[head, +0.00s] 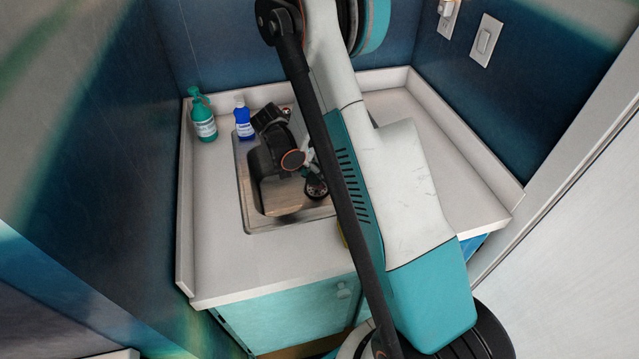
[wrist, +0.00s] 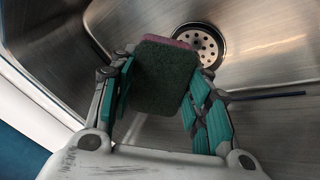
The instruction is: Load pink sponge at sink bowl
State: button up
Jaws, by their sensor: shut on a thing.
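In the wrist view my gripper (wrist: 160,95) is shut on the pink sponge (wrist: 163,78). A dark green scouring side of the sponge faces the camera, and a pink edge shows at its top. The sponge is held over the sink bowl (wrist: 130,22), close to the round drain strainer (wrist: 203,45). I cannot tell whether it touches the bowl's floor. In the head view my gripper (head: 312,168) reaches into the steel sink bowl (head: 280,205), and the sponge cannot be made out there.
A green pump bottle (head: 203,118) and a blue bottle (head: 243,120) stand behind the sink to the left. The counter (head: 212,240) is clear on the left. A raised ledge (head: 185,200) edges the counter. My arm hides part of the sink's right side.

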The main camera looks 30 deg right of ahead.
notch_tip(320, 180, up, 12)
jog(key=p, duration=0.6)
jog(key=shift+f, duration=0.15)
dwell(0.5)
dwell(2.0)
notch_tip(320, 180, up, 4)
jog(key=shift+p, duration=1.15)
jog(key=shift+a, duration=0.1)
